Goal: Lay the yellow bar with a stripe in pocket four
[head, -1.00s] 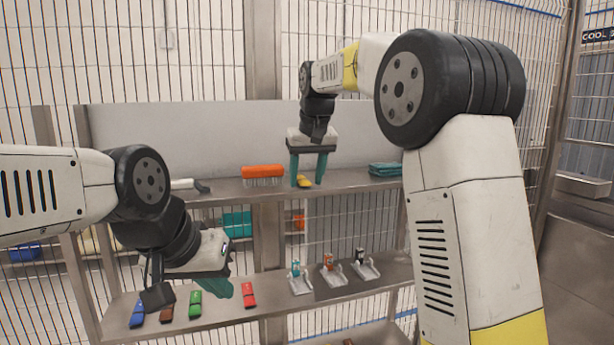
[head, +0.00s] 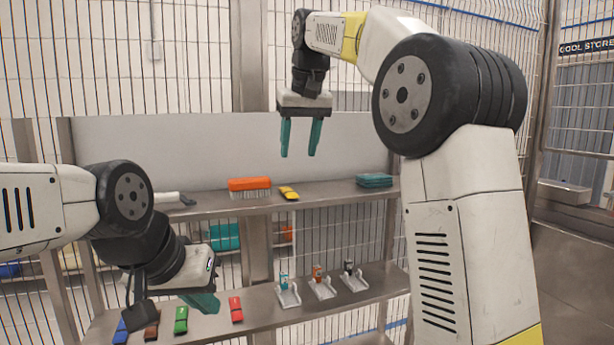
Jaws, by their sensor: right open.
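The yellow bar (head: 289,192) with a dark stripe lies on the upper shelf, just right of an orange brush. My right gripper (head: 298,153) is open and empty above the bar, its teal fingers pointing down and clear of it. My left gripper (head: 204,302) is low at the left, over the lower shelf near the green and red bars. Its fingers are seen from the side, so I cannot tell if it is open or shut. I cannot make out a pocket four in this view.
The upper shelf (head: 330,189) also holds the orange brush (head: 249,185) and folded teal cloths (head: 374,180). The lower shelf has blue, brown, green (head: 181,319) and red (head: 236,308) bars and three white holders (head: 322,289) with small items. Wire fencing stands behind.

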